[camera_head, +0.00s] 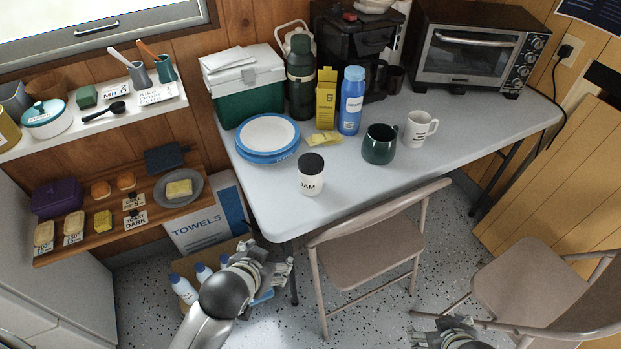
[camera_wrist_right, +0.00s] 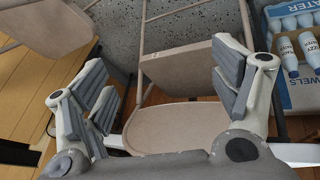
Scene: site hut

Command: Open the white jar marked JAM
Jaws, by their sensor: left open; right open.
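The white jar (camera_head: 311,178) marked JAM stands upright on the table (camera_head: 270,198) near its front edge, in the head view. Its dark lid (camera_head: 311,163) is on. My left gripper (camera_head: 275,272) is open and empty, below the table's front left corner, apart from the jar. My right gripper (camera_head: 447,334) shows at the bottom edge of the head view, partly cut off. In the right wrist view its fingers (camera_wrist_right: 165,100) are spread with nothing held between them. The jar does not show in the right wrist view.
Blue plates (camera_head: 266,154) stand left of the jar; a green mug (camera_head: 380,150) and a white mug (camera_head: 418,129) stand right. A blue bottle (camera_head: 351,101) and yellow box (camera_head: 326,98) are behind. A folding chair (camera_head: 370,236) stands against the table's front.

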